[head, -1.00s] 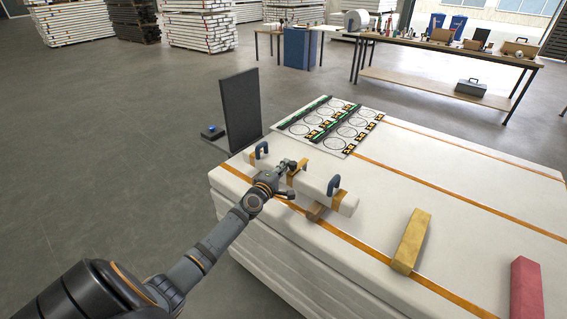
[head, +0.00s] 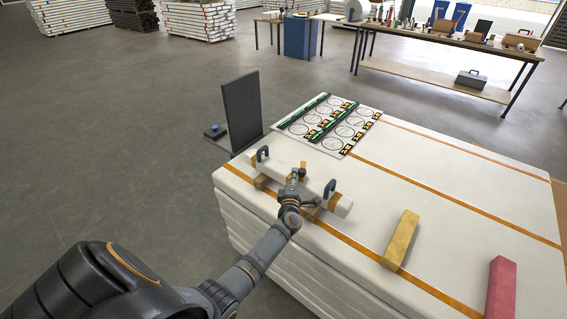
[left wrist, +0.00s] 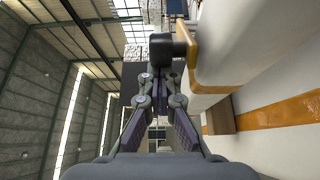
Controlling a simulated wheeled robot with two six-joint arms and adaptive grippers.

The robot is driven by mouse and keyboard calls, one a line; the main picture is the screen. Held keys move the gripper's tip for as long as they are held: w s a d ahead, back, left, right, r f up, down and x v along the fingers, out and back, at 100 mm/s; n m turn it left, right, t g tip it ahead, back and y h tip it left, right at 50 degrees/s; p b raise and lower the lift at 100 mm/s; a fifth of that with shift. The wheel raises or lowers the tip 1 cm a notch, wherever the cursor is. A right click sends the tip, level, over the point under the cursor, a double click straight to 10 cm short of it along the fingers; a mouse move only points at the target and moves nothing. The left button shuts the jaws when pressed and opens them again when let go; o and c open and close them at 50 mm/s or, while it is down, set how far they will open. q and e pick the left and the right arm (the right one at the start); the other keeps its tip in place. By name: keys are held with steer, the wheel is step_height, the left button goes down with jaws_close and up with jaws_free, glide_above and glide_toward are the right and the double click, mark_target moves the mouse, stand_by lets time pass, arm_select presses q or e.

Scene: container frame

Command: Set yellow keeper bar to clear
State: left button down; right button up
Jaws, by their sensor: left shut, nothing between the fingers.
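A white beam (head: 315,181) with two blue handles lies on wooden blocks on the white stack. A small yellow piece with a dark knob (head: 302,167) sits at its middle, mostly hidden by my left gripper in the head view. In the left wrist view the yellow piece (left wrist: 187,42) stands on the beam's side with its black knob (left wrist: 162,48) just beyond my fingertips. My left gripper (head: 294,180) is shut and empty at the beam's near side; I cannot tell whether it touches the knob. A loose yellow block (head: 400,238) lies to the right. My right gripper is out of view.
A red block (head: 501,287) lies at the right. A printed panel with circles (head: 328,124) lies behind the beam. A dark upright plate (head: 241,111) stands at the stack's left end. A workbench (head: 445,65) is far back. The stack's middle is clear.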

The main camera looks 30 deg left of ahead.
mark_target(316, 182)
arm_select(q)
steer(key=shift+w+d+f, duration=0.1)
steer(key=shift+w+d, duration=0.1)
steer(key=shift+d, duration=0.4)
steer(key=shift+w+d+f, duration=0.1)
steer(key=shift+w+d, duration=0.1)
steer(key=shift+d, duration=0.4)
steer(key=shift+w+d+b, duration=0.2)
steer(key=shift+w+d, duration=0.15)
steer(key=shift+d, duration=0.2)
steer(key=shift+w+d+b, duration=0.2)
steer(key=shift+w+d, duration=0.1)
steer(key=shift+d, duration=0.2)
steer(key=shift+w+d+b, duration=0.4)
steer(key=shift+w+d, duration=0.35)
steer(key=shift+d, duration=0.05)
steer(key=shift+w+d+r, duration=0.1)
steer(key=shift+w+d, duration=0.2)
steer(key=shift+w, duration=0.15)
steer(key=shift+d, duration=0.1)
steer(key=v, duration=0.7)
steer(key=shift+s, duration=0.2)
